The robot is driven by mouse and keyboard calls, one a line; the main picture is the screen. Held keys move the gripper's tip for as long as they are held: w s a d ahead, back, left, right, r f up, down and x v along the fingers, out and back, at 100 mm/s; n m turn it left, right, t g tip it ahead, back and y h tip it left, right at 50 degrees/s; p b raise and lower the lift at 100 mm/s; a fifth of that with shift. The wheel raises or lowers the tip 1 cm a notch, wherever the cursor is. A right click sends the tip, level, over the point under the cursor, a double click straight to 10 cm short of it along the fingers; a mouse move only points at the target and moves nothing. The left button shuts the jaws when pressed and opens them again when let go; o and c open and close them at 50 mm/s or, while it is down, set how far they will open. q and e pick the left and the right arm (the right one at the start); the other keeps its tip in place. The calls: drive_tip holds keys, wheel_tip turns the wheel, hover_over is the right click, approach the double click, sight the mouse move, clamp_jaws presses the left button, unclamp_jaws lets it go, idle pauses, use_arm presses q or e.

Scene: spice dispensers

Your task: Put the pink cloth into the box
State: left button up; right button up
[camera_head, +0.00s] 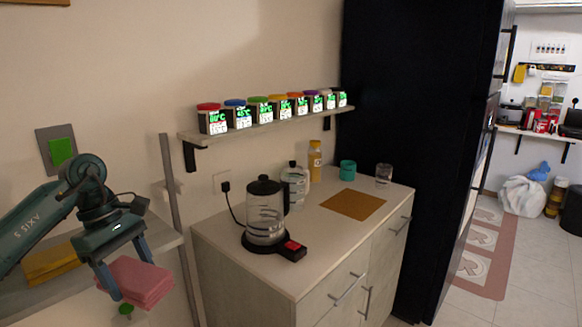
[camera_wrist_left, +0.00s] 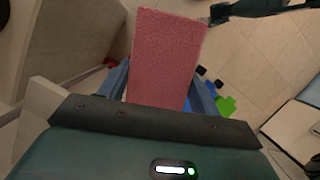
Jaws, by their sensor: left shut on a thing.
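The pink cloth (camera_head: 142,281) is a folded, flat pad. My left gripper (camera_head: 125,268) is shut on it and holds it in the air in front of the left counter. In the left wrist view the pink cloth (camera_wrist_left: 168,55) sticks out between the two fingers, above the tiled floor. I cannot make out the box for certain in either view. My right gripper does not show clearly; a dark teal part at the top right of the left wrist view cannot be told.
A yellow cloth (camera_head: 50,262) lies on the left counter. A kettle (camera_head: 265,210) stands on the cabinet (camera_head: 310,245) to the right. Spice jars line the shelf (camera_head: 265,125). Green (camera_wrist_left: 226,105) and blue things show low, beside the held cloth. Tiled floor (camera_wrist_left: 245,60) is partly clear.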

sight(155, 303)
use_arm(q)
drive_tip(key=s+d+f+m, duration=0.1)
drive_tip(key=d+m, duration=0.1)
drive_tip(key=s+d+f+m+g, duration=0.1)
drive_tip(key=d+m, duration=0.1)
drive_tip(key=s+d+f+m+y, duration=0.1)
drive_tip(key=s+d+m, duration=0.1)
drive_tip(key=shift+d+f+m+g+p, duration=0.1)
drive_tip(key=shift+f+m+g+p, duration=0.2)
drive_tip(key=shift+m, duration=0.1)
drive_tip(key=s+d+f+m+y, duration=0.2)
drive_tip(key=s+d+f+m, duration=0.1)
drive_tip(key=s+d+m, duration=0.2)
drive_tip(key=s+m, duration=0.1)
drive_tip(key=m, duration=0.1)
drive_tip(key=shift+s+d+f+m+g+p, duration=0.2)
drive_tip(key=shift+m+g+p, duration=0.1)
drive_tip(key=shift+m+g, duration=0.1)
